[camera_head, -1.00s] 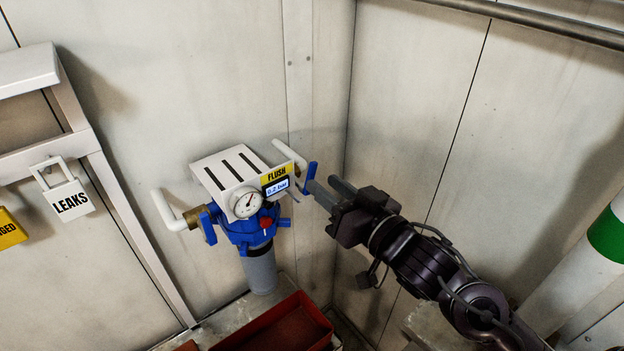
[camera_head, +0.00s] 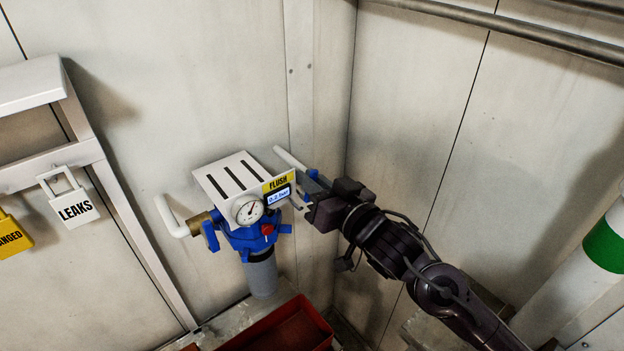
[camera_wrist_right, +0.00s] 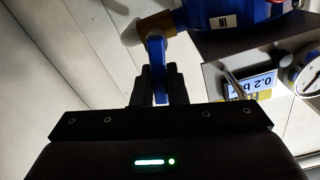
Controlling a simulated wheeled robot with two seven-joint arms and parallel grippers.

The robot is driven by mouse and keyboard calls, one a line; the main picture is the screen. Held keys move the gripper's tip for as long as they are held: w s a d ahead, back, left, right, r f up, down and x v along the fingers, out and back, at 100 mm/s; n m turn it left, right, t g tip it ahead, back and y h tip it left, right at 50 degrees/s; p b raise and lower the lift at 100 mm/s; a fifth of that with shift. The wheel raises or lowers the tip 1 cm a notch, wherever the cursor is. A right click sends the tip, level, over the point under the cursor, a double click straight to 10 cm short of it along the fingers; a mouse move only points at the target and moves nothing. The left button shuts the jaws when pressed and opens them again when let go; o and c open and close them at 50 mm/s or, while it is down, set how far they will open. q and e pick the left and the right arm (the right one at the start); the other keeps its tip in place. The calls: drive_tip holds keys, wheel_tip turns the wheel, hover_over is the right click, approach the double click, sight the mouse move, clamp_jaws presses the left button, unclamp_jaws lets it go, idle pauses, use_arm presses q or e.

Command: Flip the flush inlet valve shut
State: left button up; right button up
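The flush unit (camera_head: 248,238) is a blue filter head with a grey bowl, fixed to the wall under a white slotted bracket. Its right-hand blue valve handle (camera_head: 312,173) is partly hidden by my right gripper (camera_head: 312,185). In the right wrist view the blue handle (camera_wrist_right: 156,50) reaches down between the two dark fingers (camera_wrist_right: 160,85), which look closed onto it. A partly visible label (camera_wrist_right: 223,21) sits on the blue head beside it. A second blue handle (camera_head: 210,232) hangs at the left pipe. My left gripper is out of view.
A gauge (camera_head: 249,210) and a "0.2 bar" display (camera_head: 279,196) sit under the yellow FLUSH label. A red tray (camera_head: 283,333) lies below. White and yellow tags hang at left. The wall corner is close behind my right gripper.

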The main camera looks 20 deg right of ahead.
clamp_jaws()
drive_tip(key=shift+s+a+n, duration=0.1)
drive_tip(key=shift+a+n, duration=0.15)
drive_tip(key=shift+n, duration=0.6)
drive_tip(key=shift+s+a+n, duration=0.1)
drive_tip(key=shift+a+n, duration=0.1)
drive_tip(key=shift+n, duration=0.65)
drive_tip(key=o, duration=0.6)
unclamp_jaws()
